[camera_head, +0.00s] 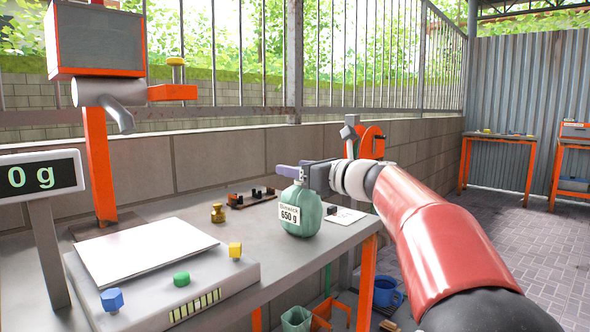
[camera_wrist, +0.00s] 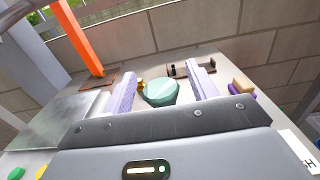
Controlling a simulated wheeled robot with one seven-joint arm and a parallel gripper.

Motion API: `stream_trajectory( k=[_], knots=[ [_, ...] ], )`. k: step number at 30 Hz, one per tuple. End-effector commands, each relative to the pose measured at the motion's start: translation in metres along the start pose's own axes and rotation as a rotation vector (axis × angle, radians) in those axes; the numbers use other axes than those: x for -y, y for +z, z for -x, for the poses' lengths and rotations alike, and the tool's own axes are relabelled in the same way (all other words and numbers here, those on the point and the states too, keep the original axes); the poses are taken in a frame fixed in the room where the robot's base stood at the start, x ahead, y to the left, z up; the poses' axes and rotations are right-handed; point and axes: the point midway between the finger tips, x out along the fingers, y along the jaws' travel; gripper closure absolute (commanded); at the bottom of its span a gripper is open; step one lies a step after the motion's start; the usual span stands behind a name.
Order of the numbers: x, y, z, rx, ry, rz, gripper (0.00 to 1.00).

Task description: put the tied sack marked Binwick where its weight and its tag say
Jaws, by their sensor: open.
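The green tied sack (camera_head: 303,222) stands upright on the bench, its white label reading Binwick and 650 g. Its rounded top also shows in the wrist view (camera_wrist: 160,92), in the gap between my two lilac fingers. My gripper (camera_head: 293,168) is open at the top of the sack, with a finger to each side of it in the wrist view (camera_wrist: 162,70). Whether the fingers touch the sack I cannot tell. The scale plate (camera_head: 146,250) is empty, and the display (camera_head: 38,178) ends in 0 g, its left part cut off.
A small brass weight (camera_head: 218,213) and a dark rack (camera_head: 252,198) stand left of the sack. A white sheet (camera_head: 345,217) lies right of it. Blue, green and yellow knobs line the scale's front. Below the bench are a green bin (camera_head: 296,319) and a blue bucket (camera_head: 386,294).

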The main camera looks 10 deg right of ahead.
Motion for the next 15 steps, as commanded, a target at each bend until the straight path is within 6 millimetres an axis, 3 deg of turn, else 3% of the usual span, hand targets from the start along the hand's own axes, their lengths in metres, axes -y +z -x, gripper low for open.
stream_trajectory(
  k=[9, 15],
  knots=[
    [0.001, 0.000, 0.069, 0.001, -0.004, 0.002, 0.42],
    [0.000, 0.000, 0.099, 0.001, -0.001, 0.001, 0.42]
  ],
)
